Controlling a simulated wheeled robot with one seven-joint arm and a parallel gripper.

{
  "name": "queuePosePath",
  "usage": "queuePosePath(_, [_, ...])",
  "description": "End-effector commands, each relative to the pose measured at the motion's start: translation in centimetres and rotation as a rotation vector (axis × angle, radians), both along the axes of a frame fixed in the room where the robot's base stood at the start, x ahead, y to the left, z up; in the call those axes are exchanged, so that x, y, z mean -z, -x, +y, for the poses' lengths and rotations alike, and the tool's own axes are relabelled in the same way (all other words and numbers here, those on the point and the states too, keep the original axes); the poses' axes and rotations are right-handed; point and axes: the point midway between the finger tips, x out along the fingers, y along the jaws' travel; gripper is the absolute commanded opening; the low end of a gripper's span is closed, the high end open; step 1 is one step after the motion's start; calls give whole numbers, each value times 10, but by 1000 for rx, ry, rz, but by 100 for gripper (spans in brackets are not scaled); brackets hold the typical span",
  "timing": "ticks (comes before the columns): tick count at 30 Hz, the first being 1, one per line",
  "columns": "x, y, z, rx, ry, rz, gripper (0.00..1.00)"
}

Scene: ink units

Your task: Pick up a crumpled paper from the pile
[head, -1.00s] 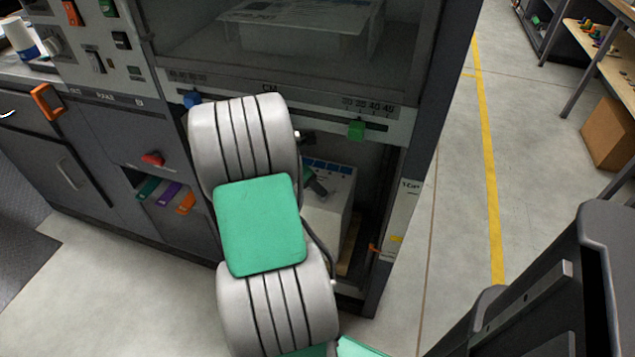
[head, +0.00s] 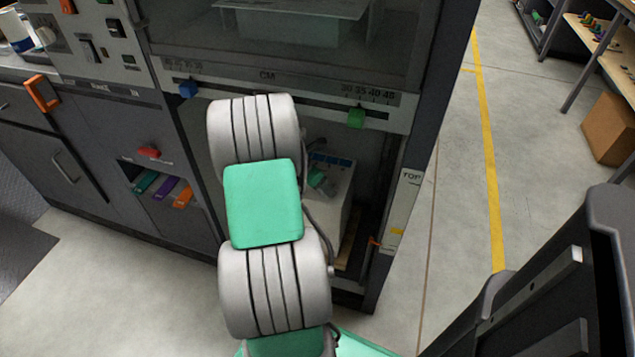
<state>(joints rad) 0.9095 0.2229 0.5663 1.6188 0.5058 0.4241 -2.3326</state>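No crumpled paper or pile can be made out; my arm covers much of the machine's open lower bay (head: 368,190). A small grey-green part (head: 321,181) shows at the arm's right edge, in front of a white block with blue patches on top (head: 340,190). It may belong to my gripper, but its fingers cannot be made out. Whether the gripper is open or holds anything is hidden.
The dark machine has a glass-fronted upper bay (head: 290,45), a blue knob (head: 188,89) and a green knob (head: 356,118). Orange, purple and teal handles (head: 167,188) sit to the left. Floor right of the machine is clear, with a cardboard box (head: 610,128) farther off.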

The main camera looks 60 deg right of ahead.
Motion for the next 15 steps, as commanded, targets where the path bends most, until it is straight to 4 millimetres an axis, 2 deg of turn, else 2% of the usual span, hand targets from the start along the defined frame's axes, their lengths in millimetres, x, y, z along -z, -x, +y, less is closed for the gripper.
queuePosePath(4, [-1, 0, 0, 0, 0, 0, 69])
queuePosePath(15, [-1, 0, 0, 0, 0, 0, 39])
